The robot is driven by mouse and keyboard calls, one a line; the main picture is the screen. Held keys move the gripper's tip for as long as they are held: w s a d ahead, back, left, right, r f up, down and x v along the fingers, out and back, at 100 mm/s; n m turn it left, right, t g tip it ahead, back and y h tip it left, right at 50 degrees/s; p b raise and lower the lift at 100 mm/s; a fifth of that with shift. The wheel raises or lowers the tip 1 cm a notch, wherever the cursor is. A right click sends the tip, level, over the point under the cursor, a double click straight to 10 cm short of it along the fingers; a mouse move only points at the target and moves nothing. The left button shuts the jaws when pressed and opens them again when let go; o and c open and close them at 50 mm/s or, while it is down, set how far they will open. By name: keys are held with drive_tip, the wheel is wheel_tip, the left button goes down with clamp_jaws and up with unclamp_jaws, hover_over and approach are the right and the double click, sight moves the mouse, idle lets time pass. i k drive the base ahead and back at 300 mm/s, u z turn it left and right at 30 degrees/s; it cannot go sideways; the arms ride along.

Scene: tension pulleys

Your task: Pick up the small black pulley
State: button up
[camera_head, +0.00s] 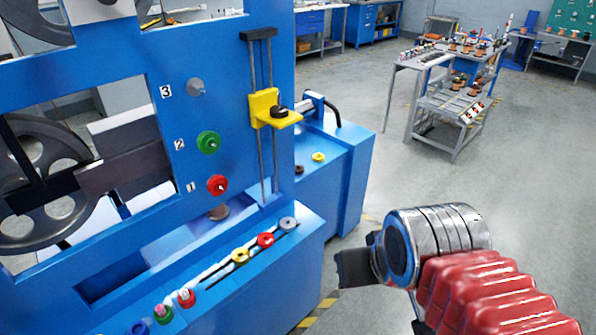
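A small black round piece (279,111) sits on the yellow bracket (264,108) of the blue machine. A small dark disc (299,169) lies on the blue ledge right of the machine's front panel. I cannot tell for sure which of the two is the small black pulley. My gripper (384,296) is at the lower right, over the floor, apart from both and well to their right. Its black fingers show wide apart at the left and bottom of the silver wrist, so it looks open, with nothing seen between them. The wrist hides part of it.
A yellow pulley (318,157) lies near the dark disc. The panel carries grey (196,87), green (208,142) and red (217,185) pulleys. Several coloured pulleys line the lower shelf (283,252). A grey workbench cart (447,110) stands behind; the floor between is clear.

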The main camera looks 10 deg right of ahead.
sight(299, 169)
drive_tip(key=u, duration=4.6)
drive_tip(key=k, duration=0.6)
drive_tip(key=u, duration=0.15)
